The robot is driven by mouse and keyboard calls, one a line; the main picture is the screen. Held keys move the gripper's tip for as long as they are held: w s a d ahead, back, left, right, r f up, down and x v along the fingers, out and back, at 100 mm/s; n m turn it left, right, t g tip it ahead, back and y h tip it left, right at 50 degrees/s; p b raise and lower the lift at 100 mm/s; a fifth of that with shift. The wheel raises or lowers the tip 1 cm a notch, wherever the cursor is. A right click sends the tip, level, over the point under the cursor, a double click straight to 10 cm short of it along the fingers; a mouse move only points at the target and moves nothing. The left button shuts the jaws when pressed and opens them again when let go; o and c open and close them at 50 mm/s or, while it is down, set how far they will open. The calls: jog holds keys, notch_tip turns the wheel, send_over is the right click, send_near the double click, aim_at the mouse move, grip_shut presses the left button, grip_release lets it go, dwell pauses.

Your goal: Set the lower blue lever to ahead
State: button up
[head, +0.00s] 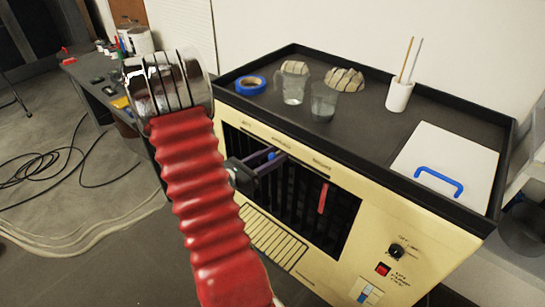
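A blue lever knob (271,156) shows at the upper left of the dark slotted opening in the cream cabinet. My gripper (274,160) reaches into that opening from the left, with its dark fingers around or beside the knob. I cannot tell whether the fingers touch it or how far apart they are. A red lever (323,198) stands further right in the same opening. Only one blue lever shows in the opening; any other is hidden by my red arm or the shadow.
The cream cabinet (400,215) has a black knob (396,251), a red switch (383,269) and a light-blue switch (365,294) at lower right. Its black top tray holds blue tape (250,85), cups (323,101), a white holder (399,96) and a blue-handled white panel (445,165).

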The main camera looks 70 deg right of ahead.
jog(key=shift+w+a, duration=0.1)
jog(key=v, duration=1.3)
jog(key=shift+a, duration=0.3)
jog(key=shift+w, duration=0.1)
dwell(0.4)
